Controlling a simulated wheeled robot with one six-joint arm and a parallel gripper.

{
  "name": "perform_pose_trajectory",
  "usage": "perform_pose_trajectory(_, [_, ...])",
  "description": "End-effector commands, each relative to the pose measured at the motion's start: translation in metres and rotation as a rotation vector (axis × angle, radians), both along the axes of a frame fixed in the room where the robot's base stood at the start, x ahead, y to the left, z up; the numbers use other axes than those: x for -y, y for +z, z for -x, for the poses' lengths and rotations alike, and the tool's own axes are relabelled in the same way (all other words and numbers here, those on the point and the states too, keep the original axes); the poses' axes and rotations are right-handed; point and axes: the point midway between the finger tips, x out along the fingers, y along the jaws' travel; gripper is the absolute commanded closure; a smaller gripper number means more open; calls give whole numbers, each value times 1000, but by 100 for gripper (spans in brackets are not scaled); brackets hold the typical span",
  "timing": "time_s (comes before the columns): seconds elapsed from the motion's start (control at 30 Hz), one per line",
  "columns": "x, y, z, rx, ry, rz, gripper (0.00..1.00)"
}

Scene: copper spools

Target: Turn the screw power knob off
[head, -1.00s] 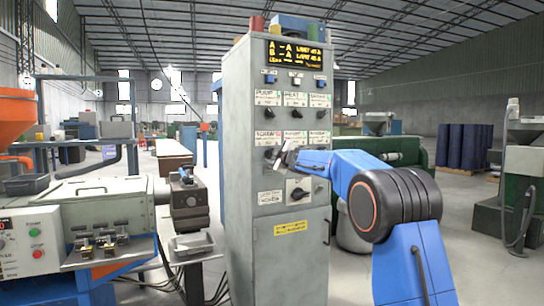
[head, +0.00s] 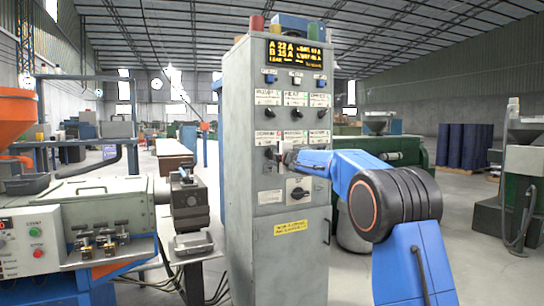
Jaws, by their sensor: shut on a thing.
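A tall grey control cabinet (head: 270,255) stands in the middle of the head view with two rows of dark rotary knobs and a larger switch (head: 298,190) below them. The labels are too small to read surely, so I cannot tell which knob is the screw power one. The lower row's left knob (head: 270,153) shows just left of my gripper. My gripper (head: 284,157) is at the lower row, shut on a knob that its fingers mostly hide. The lower row's middle knob is hidden behind the gripper. The lower right knob is not clearly seen.
A lit yellow display (head: 294,52) is at the cabinet's top. A machine with a white control box (head: 32,243) and an orange hopper (head: 16,115) stands at the left. A green machine (head: 503,215) is at the right. Open floor lies between.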

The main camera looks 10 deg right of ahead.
Motion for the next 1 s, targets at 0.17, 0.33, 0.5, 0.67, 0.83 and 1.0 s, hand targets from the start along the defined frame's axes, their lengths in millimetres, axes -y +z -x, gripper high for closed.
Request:
perform_pose_trajectory(0.17, [-1,-2,0,-3,1,2,79])
perform_pose_trajectory(0.33, [-1,-3,0,-3,1,1,52])
perform_pose_trajectory(0.5, [0,-2,0,-2,0,1,38])
perform_pose_trajectory(0.67, [0,-1,0,-1,0,0,38])
perform_pose_trajectory(0.83, [2,0,7,-1,0,-1,38])
perform_pose_trajectory(1.0, [7,0,27,0,0,-1,38])
